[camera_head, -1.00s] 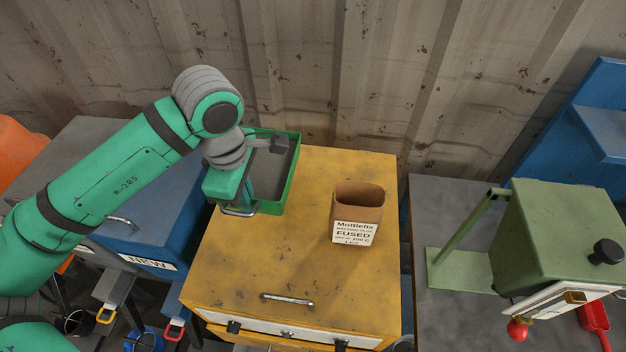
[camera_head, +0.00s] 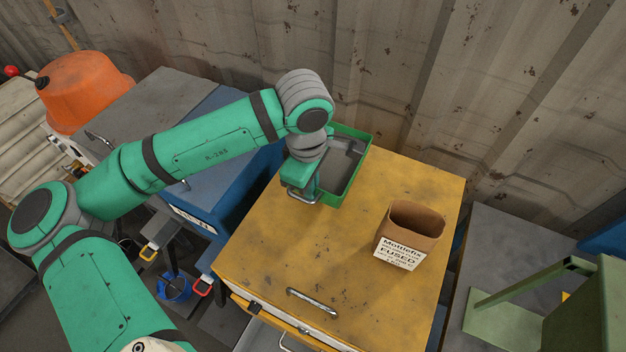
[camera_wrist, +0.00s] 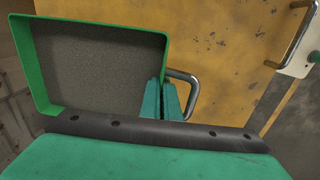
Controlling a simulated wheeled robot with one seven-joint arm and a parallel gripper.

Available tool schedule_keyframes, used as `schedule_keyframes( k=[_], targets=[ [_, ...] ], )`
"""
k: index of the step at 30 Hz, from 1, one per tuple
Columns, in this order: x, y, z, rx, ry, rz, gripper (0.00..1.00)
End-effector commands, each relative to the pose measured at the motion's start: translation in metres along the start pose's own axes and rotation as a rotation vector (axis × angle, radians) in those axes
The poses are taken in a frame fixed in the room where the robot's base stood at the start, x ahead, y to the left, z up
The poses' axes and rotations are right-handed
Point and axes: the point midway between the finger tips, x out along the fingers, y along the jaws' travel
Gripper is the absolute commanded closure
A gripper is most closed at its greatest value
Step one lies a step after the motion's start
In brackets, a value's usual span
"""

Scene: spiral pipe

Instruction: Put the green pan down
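The green pan (camera_head: 351,185) is a shallow rectangular tray with a grey speckled inside and a metal loop handle (camera_wrist: 192,88). In the head view it is at the back left of the yellow cabinet top (camera_head: 290,240); whether it touches the top is hard to tell. In the wrist view the pan (camera_wrist: 100,27) fills the upper left. My gripper (camera_wrist: 167,98) has its fingers close together at the pan's handle side, shut on it. The grasp itself is partly hidden by the fingers, and my arm covers part of the pan in the head view.
An open brown box (camera_head: 408,230) with a white label stands on the yellow top, right of the pan. A blue cabinet (camera_head: 222,165) is at left. The corrugated wall (camera_head: 420,90) rises behind. The front middle of the yellow top is clear.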

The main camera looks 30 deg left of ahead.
Motion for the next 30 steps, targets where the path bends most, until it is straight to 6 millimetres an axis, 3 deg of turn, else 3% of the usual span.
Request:
schedule_keyframes(
  k=[5,13,26,28,30],
  targets=[
    [0.007,0.000,0.000,0.000,0.001,0.004,1.00],
    [0.035,-0.002,0.000,0.000,0.001,0.004,1.00],
    [0.040,-0.002,0.000,0.002,0.000,0.005,1.00],
    [0.041,-0.003,0.001,0.002,0.000,0.000,0.83],
    [0.041,-0.003,0.001,0.002,0.000,0.000,0.79]
  ],
)
